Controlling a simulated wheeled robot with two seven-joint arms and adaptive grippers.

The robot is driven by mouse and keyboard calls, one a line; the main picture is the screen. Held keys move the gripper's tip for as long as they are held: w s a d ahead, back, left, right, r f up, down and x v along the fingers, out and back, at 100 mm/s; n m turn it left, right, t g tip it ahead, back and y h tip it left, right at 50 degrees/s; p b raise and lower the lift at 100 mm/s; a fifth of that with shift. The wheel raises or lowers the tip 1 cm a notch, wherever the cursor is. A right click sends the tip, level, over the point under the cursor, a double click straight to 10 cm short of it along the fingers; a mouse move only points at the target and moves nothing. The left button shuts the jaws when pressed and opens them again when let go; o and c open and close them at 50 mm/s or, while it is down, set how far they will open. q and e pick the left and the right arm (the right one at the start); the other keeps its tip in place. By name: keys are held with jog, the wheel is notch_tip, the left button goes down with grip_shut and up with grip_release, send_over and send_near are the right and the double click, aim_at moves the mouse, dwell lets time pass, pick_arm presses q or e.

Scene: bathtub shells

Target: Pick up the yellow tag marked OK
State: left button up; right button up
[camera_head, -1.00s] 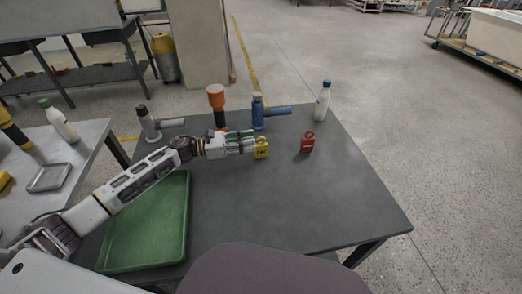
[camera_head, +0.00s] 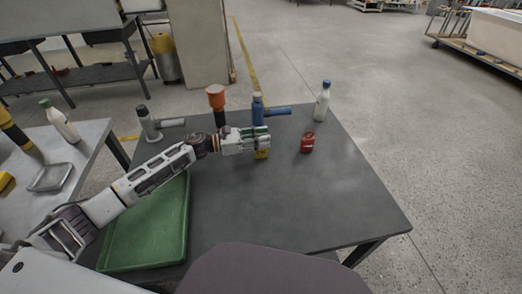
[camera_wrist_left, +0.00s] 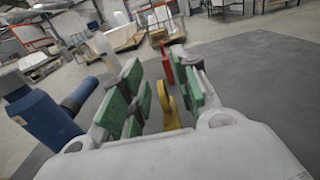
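The yellow tag (camera_head: 262,154) stands on the dark table, partly hidden by my left gripper (camera_head: 262,141) in the head view. In the left wrist view the yellow tag (camera_wrist_left: 169,108) shows its looped top between the spread green-padded fingers of my left gripper (camera_wrist_left: 165,92). The fingers are open, and I see gaps between the pads and the tag. The marking on the tag is too small to read. My right gripper is not in view.
A red tag (camera_head: 307,142) stands to the right, with a white bottle (camera_head: 322,101) behind it. A blue tool (camera_head: 258,110), an orange-topped tool (camera_head: 216,98) and a grey tool (camera_head: 149,124) stand behind the gripper. A green tray (camera_head: 150,232) lies front left. The table's right side is clear.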

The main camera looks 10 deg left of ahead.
pick_arm(q)
jog(key=shift+c, duration=0.3)
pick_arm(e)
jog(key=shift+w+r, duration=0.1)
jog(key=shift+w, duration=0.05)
pick_arm(q)
grip_shut()
jog(key=shift+r, duration=0.1)
jog(key=shift+r, duration=0.2)
notch_tip(320, 180, up, 9)
jog(key=shift+f+p, duration=0.1)
jog(key=shift+p, duration=0.35)
jog(key=shift+r, duration=0.25)
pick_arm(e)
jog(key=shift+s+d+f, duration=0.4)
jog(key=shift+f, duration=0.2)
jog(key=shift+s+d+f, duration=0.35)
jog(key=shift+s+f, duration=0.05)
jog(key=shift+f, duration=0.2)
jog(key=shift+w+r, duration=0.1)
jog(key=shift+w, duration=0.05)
